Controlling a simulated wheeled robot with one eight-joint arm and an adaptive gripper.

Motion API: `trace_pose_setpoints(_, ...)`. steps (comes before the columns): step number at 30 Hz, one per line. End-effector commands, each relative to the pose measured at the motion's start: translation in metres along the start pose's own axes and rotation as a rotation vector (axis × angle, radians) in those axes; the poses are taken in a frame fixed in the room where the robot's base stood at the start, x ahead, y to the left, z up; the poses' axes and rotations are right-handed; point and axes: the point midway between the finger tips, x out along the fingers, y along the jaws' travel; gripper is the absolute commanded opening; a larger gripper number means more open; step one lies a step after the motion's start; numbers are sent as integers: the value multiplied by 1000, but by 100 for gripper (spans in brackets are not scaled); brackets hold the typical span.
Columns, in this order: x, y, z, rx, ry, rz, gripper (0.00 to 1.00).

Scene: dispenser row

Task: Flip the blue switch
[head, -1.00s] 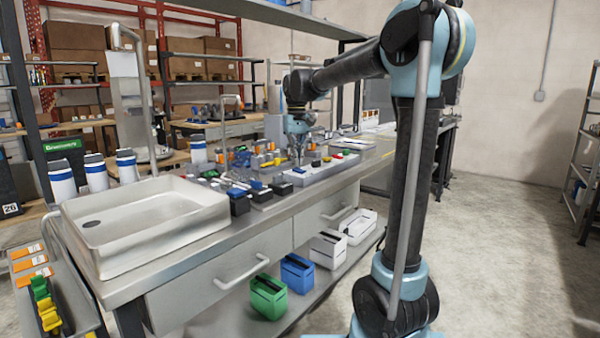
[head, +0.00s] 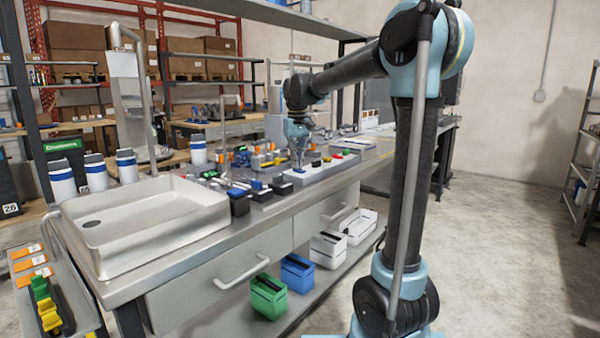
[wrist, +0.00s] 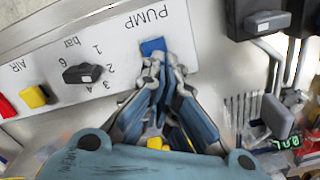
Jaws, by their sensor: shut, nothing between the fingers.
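The blue switch (wrist: 152,47) sits on a white panel (wrist: 70,50) beside the printed word PUMP, which appears upside down in the wrist view. My gripper (wrist: 161,66) is shut and empty, its fingertips right at the near edge of the blue switch. I cannot tell whether they touch it. The fingertips cover part of the panel below the switch. In the head view my gripper (head: 298,164) is low over the near-left end of the panel (head: 318,172).
The panel also carries a black knob (wrist: 82,73), a yellow button (wrist: 34,96) and a red button (wrist: 5,106). A black box with a grey top (wrist: 266,18) stands to the right of the panel. A metal sink (head: 150,215) fills the bench's near end.

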Motion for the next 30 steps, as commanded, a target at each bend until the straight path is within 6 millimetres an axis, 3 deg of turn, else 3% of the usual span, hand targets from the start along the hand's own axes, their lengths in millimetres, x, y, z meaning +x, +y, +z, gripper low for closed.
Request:
trace_pose_setpoints(18, 6, 0, 0, 0, 0, 0, 0)
trace_pose_setpoints(30, -17, 0, 0, 0, 0, 0, 0)
